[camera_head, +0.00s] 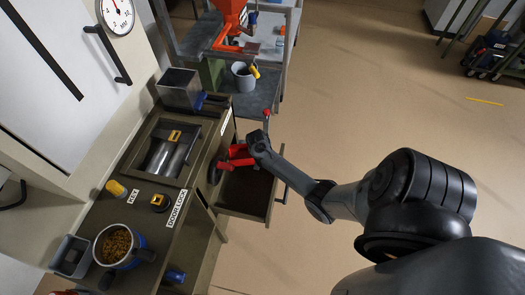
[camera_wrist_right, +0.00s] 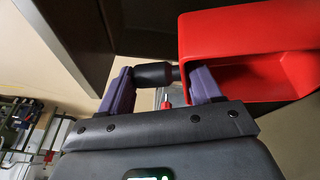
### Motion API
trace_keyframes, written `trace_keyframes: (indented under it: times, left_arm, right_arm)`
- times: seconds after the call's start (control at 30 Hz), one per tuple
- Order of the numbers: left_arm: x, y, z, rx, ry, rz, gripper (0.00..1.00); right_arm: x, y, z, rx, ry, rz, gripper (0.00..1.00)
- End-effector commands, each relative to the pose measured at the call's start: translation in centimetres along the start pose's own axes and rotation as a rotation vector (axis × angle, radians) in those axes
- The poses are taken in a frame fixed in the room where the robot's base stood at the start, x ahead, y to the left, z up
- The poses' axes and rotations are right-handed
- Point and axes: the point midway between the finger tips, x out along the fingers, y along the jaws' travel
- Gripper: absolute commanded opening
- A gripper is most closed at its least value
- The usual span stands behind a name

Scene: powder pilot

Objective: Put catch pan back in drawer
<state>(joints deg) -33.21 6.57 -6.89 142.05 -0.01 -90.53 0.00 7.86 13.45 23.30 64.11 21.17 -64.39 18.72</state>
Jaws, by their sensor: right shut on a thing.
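The red catch pan (camera_head: 240,155) is held beside the dark cabinet, above or at the open drawer (camera_head: 246,192); I cannot tell whether it touches the drawer. The drawer is pulled out to the right of the cabinet, and its visible floor looks bare. My right gripper (camera_head: 258,143) is at the pan's right end. In the right wrist view, the red pan (camera_wrist_right: 250,50) is at the upper right, and my right gripper (camera_wrist_right: 157,74) has its purple fingers either side of a dark handle (camera_wrist_right: 153,74) next to the pan. My left gripper is not in view.
A grey cup (camera_head: 245,78) stands on a bench behind. The floor right of the drawer (camera_head: 330,100) is open.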

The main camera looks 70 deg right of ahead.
Motion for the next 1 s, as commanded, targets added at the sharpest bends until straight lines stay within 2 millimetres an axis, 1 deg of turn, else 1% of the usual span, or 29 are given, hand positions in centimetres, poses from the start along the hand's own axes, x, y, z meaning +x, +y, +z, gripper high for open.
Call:
trace_keyframes:
  times: [0.17,0.3,0.33,0.7,1.0]
  left_arm:
    - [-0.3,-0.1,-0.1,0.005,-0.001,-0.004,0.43]
    - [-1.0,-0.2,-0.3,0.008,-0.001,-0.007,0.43]
    - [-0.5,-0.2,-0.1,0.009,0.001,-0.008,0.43]
    - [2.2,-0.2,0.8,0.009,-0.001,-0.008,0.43]
    - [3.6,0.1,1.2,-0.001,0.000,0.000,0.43]
  right_arm:
    - [-0.1,0.0,-0.1,0.000,0.001,-0.001,0.01]
    - [-0.3,0.1,-0.1,-0.004,-0.002,-0.004,0.01]
    - [0.3,0.0,0.2,-0.004,-0.002,-0.004,0.01]
    - [4.0,-0.5,1.4,-0.004,0.000,-0.005,0.01]
    - [6.3,-0.8,2.3,-0.004,0.000,-0.005,0.01]
